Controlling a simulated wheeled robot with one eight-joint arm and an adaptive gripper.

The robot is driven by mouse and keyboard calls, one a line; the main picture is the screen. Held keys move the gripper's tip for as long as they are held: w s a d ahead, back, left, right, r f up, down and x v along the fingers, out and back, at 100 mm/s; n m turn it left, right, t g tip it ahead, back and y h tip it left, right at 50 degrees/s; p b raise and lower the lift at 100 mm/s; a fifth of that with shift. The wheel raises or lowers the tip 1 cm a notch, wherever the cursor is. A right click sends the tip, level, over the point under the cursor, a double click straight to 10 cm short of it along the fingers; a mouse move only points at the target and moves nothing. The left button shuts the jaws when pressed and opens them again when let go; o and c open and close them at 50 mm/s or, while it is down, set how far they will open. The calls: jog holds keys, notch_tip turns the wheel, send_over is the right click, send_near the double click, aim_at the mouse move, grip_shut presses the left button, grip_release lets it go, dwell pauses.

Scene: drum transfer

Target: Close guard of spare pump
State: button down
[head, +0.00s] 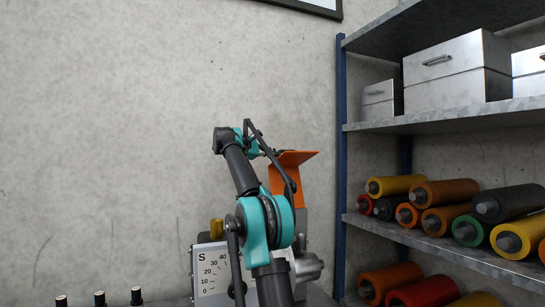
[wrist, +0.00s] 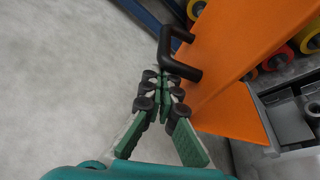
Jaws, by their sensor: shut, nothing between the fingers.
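The orange guard (head: 290,188) stands raised beyond my arm in the head view, with a flap at its top tilted to the right. In the wrist view the orange guard (wrist: 222,70) fills the upper right and carries a black bar handle (wrist: 182,69). My gripper (wrist: 172,76) is shut and empty, its fingertips right by the handle; I cannot tell if they touch it. A grey pump part (head: 309,267) shows low behind my arm. A pale panel (head: 210,271) marked S, with a scale, stands to its left. My arm hides part of the guard and pump.
A metal shelf rack (head: 440,120) with a blue post (head: 341,160) stands close on the right, holding metal boxes (head: 458,70) and several coloured rollers (head: 445,192). Several black knobs (head: 99,298) stand at lower left. The wall side at left is open.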

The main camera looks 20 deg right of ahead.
aim_at(281, 155)
jog(key=shift+s, duration=0.1)
jog(key=shift+s+r+m, duration=0.15)
jog(key=shift+s+m, duration=0.15)
jog(key=shift+s, duration=0.45)
jog(key=s+m, duration=0.1)
jog(key=s, duration=0.2)
jog(key=s+m, duration=0.1)
jog(key=s, duration=0.2)
jog(key=s+f+m+t+h, duration=0.1)
jog(key=s, duration=0.2)
jog(key=shift+s+d+m, duration=0.1)
jog(key=shift+d+m, duration=0.1)
jog(key=shift+m, duration=0.1)
jog(key=s+f+m+h, duration=0.3)
jog(key=s+f+m, duration=0.6)
jog(key=s+f, duration=0.45)
jog(key=s+f+m+g+h, duration=0.1)
jog(key=s+f+m+g, duration=0.1)
jog(key=s+f+m, duration=0.2)
jog(key=shift+d+f+m+h, duration=0.35)
jog(key=shift+f+m, duration=1.15)
jog(key=shift+f, duration=0.65)
jog(key=shift+r, duration=0.1)
